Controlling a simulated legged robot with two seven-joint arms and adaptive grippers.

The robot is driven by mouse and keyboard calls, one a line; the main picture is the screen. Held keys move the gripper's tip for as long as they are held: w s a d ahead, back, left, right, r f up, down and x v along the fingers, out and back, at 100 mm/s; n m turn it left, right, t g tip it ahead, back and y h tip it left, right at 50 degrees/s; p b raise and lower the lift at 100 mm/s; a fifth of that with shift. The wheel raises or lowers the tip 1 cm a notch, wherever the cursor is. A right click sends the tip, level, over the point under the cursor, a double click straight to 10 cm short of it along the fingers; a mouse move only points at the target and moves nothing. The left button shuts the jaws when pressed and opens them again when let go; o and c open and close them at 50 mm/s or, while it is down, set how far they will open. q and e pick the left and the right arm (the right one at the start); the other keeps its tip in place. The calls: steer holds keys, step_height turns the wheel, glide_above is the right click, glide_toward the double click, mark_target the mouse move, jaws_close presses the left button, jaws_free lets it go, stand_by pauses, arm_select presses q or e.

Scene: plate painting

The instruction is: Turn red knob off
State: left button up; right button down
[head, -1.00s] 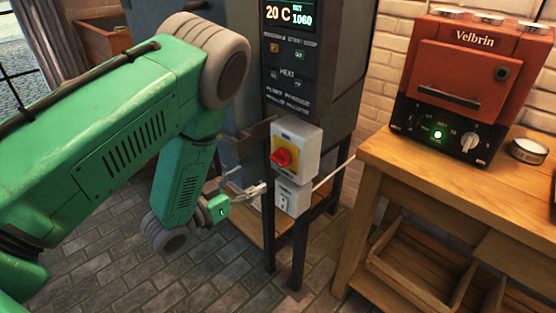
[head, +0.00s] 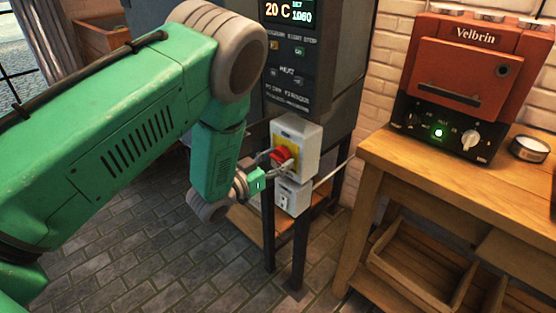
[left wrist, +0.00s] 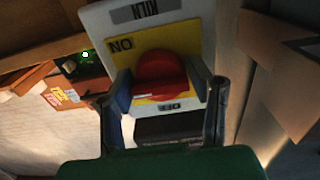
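The red knob (head: 281,154) sits on a yellow plate on the front of a grey-white switch box (head: 308,144). The knob also shows in the left wrist view (left wrist: 162,75), upside down, with "NO" and "OFF" lettering beside it. My left gripper (head: 272,161) is at the front of the box, right by the knob. In the left wrist view its fingers (left wrist: 166,98) are apart, one on each side of the knob, with gaps visible. I cannot tell whether a fingertip touches the plate. My right gripper is not in view.
A smaller grey box (head: 292,196) is mounted just below. The dark kiln cabinet with its display panel (head: 288,60) stands above on dark legs. A wooden table (head: 400,165) at the right holds a red Velbrin oven (head: 465,85) and a small round tin (head: 529,149).

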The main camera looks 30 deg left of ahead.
arm_select(q)
steer(key=c, duration=0.5)
steer(key=n+p, duration=0.2)
steer(key=n, duration=0.2)
steer(key=shift+r, duration=0.1)
steer(key=n, duration=0.4)
steer(key=shift+p, duration=0.35)
steer(key=n, duration=0.4)
steer(key=shift+n, duration=0.3)
steer(key=n+b, duration=0.1)
steer(key=n, duration=0.4)
steer(key=shift+s+b, duration=0.1)
steer(key=shift+b, duration=0.3)
steer(key=shift+n, duration=0.3)
